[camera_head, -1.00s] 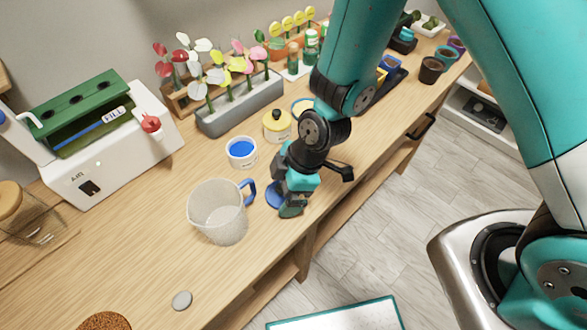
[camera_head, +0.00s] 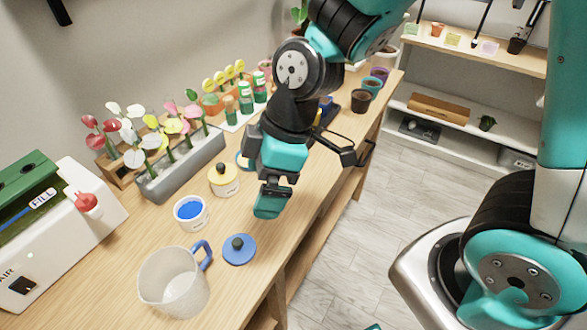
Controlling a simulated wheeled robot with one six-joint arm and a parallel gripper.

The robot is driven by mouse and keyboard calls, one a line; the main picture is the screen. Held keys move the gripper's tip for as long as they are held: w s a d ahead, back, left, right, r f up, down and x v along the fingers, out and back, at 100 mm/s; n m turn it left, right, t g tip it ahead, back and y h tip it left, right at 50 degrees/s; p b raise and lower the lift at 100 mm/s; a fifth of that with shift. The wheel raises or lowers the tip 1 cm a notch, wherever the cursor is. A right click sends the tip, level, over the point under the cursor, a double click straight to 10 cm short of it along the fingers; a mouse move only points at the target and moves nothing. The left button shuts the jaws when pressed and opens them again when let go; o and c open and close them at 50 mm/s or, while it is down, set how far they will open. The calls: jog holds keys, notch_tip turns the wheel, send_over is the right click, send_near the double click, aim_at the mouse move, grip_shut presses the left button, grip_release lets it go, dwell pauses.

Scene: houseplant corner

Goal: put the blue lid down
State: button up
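The blue lid (camera_head: 239,252) lies flat on the wooden table, with its dark knob (camera_head: 237,243) facing up. It is just right of the clear measuring jug (camera_head: 172,283), close to the jug's blue handle but apart from it. My gripper (camera_head: 268,205) points down above and behind the lid, clear of it. Its fingers overlap from this angle, so their gap is hidden. I see nothing held in it. A white pot with blue contents (camera_head: 192,216) stands uncovered, left of and behind the lid.
A pot with a yellow lid (camera_head: 224,182) stands behind the blue pot. A grey planter with flowers (camera_head: 180,165) is at the back, and a white and green box (camera_head: 60,225) is at the left. The table's front edge runs close to the right of the lid.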

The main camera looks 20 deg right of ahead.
jog(key=s+d+r+m, duration=0.4)
jog(key=s+r+m, duration=0.4)
jog(key=r, duration=0.2)
jog(key=shift+s+d, duration=0.2)
